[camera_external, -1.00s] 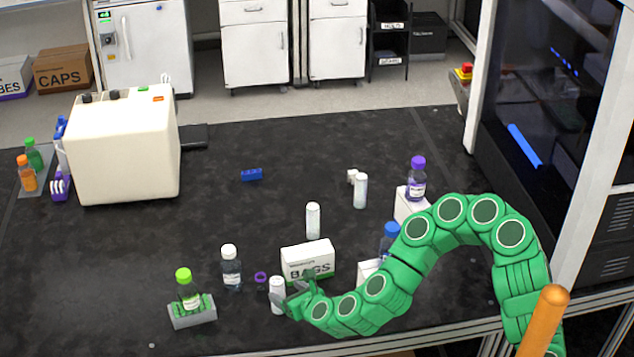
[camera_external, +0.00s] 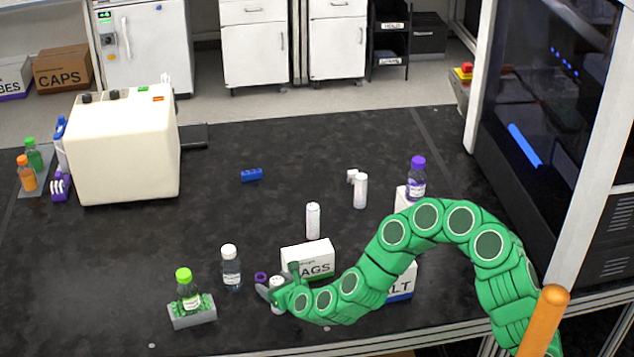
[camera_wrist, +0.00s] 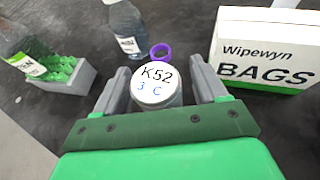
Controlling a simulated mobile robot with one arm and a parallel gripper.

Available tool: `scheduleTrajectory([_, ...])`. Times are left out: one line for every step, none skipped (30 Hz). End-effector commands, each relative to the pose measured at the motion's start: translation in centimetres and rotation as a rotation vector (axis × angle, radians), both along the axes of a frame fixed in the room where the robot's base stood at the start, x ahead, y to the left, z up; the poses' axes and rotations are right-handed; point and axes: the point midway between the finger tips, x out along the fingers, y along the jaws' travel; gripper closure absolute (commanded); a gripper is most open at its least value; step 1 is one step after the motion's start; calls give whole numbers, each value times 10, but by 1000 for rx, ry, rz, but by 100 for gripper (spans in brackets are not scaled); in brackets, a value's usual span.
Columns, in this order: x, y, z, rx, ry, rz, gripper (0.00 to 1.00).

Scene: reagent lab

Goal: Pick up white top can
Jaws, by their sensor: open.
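The white-topped can stands upright at the front of the bench. Its round white lid (camera_wrist: 155,82), marked "K52 3 C", lies between my fingers in the wrist view. In the external view the can (camera_external: 277,281) is partly covered by my gripper (camera_external: 275,293). My gripper (camera_wrist: 159,84) is open, with one grey finger on each side of the can. I cannot tell whether either finger touches it. The can's lower part is hidden in the wrist view.
A white BAGS box (camera_external: 308,258) stands close on the right of my gripper. A purple ring (camera_wrist: 160,50) and a white-capped bottle (camera_external: 231,268) are just beyond the can. A green-capped bottle (camera_external: 188,291) sits in a grey rack at left. Several other bottles and cans stand farther back.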

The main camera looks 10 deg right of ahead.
Motion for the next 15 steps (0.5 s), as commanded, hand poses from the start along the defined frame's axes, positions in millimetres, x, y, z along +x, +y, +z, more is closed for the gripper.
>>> scheduleTrajectory([1, 1, -1, 0, 0, 0, 28])
scheduleTrajectory([1, 1, -1, 0, 0, 0, 28])
scheduleTrajectory([1, 1, -1, 0, 0, 1, 28])
scheduleTrajectory([1, 1, -1, 0, 1, 1, 28])
scheduleTrajectory([1, 1, -1, 0, 1, 1, 28])
scheduleTrajectory([1, 1, -1, 0, 1, 1, 28])
scheduleTrajectory([1, 1, -1, 0, 1, 1, 28])
scheduleTrajectory([1, 1, -1, 0, 0, 1, 30])
scheduleTrajectory([1, 1, 0, 0, 0, 1, 36])
scheduleTrajectory([1, 1, 0, 0, 0, 1, 41])
scheduleTrajectory([1, 1, -1, 0, 1, 1, 45])
scheduleTrajectory([1, 1, 0, 0, 0, 1, 51])
scheduleTrajectory([1, 1, 0, 0, 0, 1, 56])
scheduleTrajectory([1, 1, 0, 0, 0, 1, 60])
scheduleTrajectory([1, 1, 0, 0, 0, 1, 67])
